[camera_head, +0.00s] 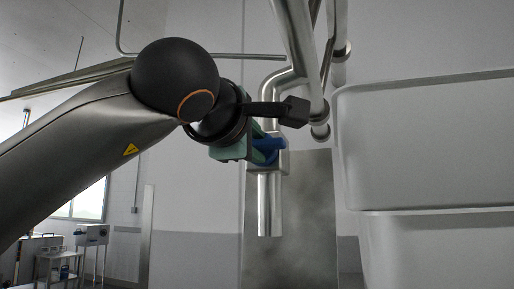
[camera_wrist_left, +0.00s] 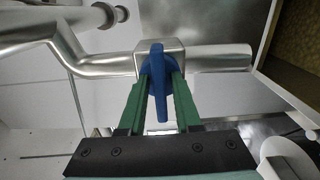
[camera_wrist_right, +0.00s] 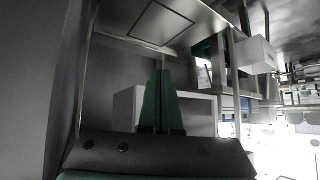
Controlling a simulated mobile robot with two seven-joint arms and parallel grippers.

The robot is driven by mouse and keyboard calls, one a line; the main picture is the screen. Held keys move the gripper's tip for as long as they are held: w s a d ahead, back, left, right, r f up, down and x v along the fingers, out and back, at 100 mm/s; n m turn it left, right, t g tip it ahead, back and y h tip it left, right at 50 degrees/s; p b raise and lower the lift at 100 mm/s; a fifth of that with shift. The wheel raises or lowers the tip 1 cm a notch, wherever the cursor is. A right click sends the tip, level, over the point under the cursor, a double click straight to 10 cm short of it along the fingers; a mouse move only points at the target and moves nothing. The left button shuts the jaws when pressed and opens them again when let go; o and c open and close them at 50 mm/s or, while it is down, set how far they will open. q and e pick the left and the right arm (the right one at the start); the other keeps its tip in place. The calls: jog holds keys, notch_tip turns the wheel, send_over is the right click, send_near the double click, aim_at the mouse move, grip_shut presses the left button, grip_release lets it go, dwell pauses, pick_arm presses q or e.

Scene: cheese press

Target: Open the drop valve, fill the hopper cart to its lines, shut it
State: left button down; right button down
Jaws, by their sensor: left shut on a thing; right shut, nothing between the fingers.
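The drop valve (camera_head: 279,158) sits on a vertical steel pipe (camera_head: 269,208) in the middle of the head view. My left gripper (camera_head: 262,149) is at the valve, its green fingers shut on the blue handle (camera_wrist_left: 157,82). In the left wrist view the handle lies across the pipe's line, between the fingertips, in front of the steel valve body (camera_wrist_left: 178,56). A tan, grainy surface (camera_wrist_left: 304,45) behind metal edges shows beyond the pipe's outlet; I cannot tell whether it is the hopper cart's load. My right gripper (camera_wrist_right: 163,100) is shut and empty, away from the valve.
Large pale tanks (camera_head: 430,150) stand at the right of the head view. Steel pipes (camera_head: 300,45) run above the valve. A grey panel (camera_head: 305,225) is behind the outlet. A white box (camera_wrist_right: 190,105) and metal framing are near my right gripper.

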pick_arm(q)
jog(key=c, duration=0.9)
grip_release()
jog(key=shift+o, duration=0.2)
jog(key=shift+s+a+b, duration=0.15)
jog(key=shift+s+b, duration=0.15)
jog(key=shift+s, duration=0.15)
jog(key=b+v, duration=0.3)
jog(key=v, duration=0.8)
jog(key=shift+s, duration=0.3)
jog(key=shift+a, duration=0.1)
